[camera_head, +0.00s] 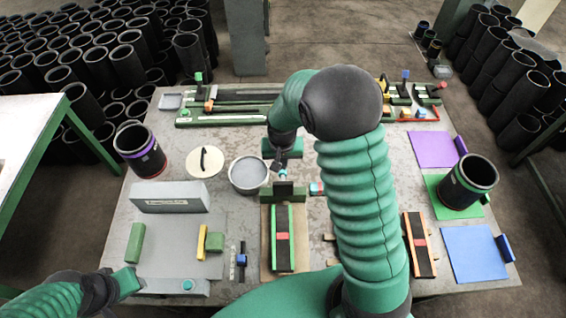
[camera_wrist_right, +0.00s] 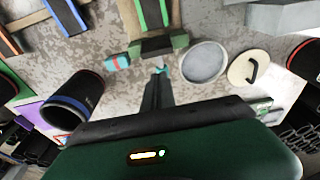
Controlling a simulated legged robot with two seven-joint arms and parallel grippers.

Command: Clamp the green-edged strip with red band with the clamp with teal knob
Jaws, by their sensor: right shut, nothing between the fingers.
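The green-edged strip with red band (camera_head: 282,250) lies lengthwise on a brown board, front centre in the head view. The clamp with teal knob (camera_head: 284,190) stands across the strip's far end. In the wrist view its dark and green body (camera_wrist_right: 158,46) shows with the teal knob (camera_wrist_right: 160,70) facing me. My right gripper (camera_head: 280,163) is shut and empty, its tips at or very near the knob; contact is unclear. My left gripper (camera_head: 122,284) is low at left, its fingers unclear.
A round grey dish (camera_head: 248,174) stands left of the clamp. A red-and-teal piece (camera_head: 317,188) lies to its right. An orange-edged strip (camera_head: 419,244) is farther right. A grey box (camera_head: 170,198) and dark sleeves (camera_head: 140,150) stand at left.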

